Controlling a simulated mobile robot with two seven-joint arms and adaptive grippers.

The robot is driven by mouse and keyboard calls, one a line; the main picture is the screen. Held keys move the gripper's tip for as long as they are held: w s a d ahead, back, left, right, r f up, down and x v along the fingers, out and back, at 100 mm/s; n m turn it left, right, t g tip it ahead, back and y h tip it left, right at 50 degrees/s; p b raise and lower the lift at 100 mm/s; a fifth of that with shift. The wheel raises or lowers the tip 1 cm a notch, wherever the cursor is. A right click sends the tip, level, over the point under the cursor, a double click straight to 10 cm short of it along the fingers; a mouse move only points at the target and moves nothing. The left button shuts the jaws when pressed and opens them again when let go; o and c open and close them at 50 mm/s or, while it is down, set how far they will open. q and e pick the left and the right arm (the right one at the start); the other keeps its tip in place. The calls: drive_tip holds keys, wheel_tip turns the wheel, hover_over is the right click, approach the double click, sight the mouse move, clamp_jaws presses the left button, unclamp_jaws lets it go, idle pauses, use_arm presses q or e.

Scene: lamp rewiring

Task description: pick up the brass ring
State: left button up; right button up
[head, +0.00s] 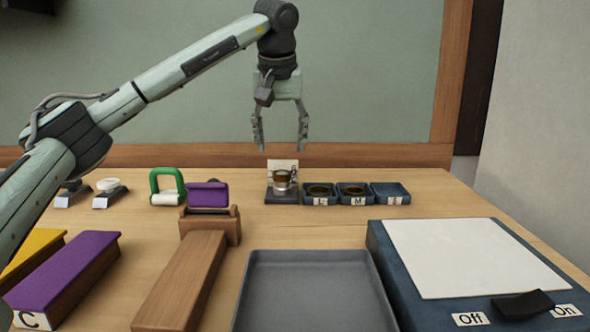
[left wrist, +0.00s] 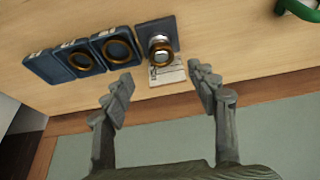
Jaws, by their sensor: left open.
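One brass ring (head: 283,174) sits around a silver socket on a small dark stand (head: 282,196); in the left wrist view this ring (left wrist: 160,58) partly circles the silver post. Two more brass rings lie in small blue trays: one in the tray marked L (head: 319,190), one in the tray marked M (head: 353,190). The third tray (head: 391,193) looks empty. My left gripper (head: 281,146) points down, open and empty, above the stand. Its spread fingers (left wrist: 165,84) show in the left wrist view, apart from the ring. My right gripper is not in view.
A grey tray (head: 315,257) lies in front, with a blue box with an Off/On switch (head: 523,305) to its right. A wooden block (head: 185,275), a purple-topped box (head: 65,272) and a green-handled item (head: 167,186) stand left. A wall rises behind the table.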

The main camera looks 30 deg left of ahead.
sight(281, 174)
use_arm(q)
drive_tip(key=x, duration=0.7)
drive_tip(key=shift+s+a+f, duration=0.1)
drive_tip(key=shift+s+f, duration=0.1)
drive_tip(key=shift+f, duration=0.05)
drive_tip(key=shift+c, duration=0.6)
drive_tip(key=c, duration=0.9)
drive_tip(key=shift+r, duration=0.1)
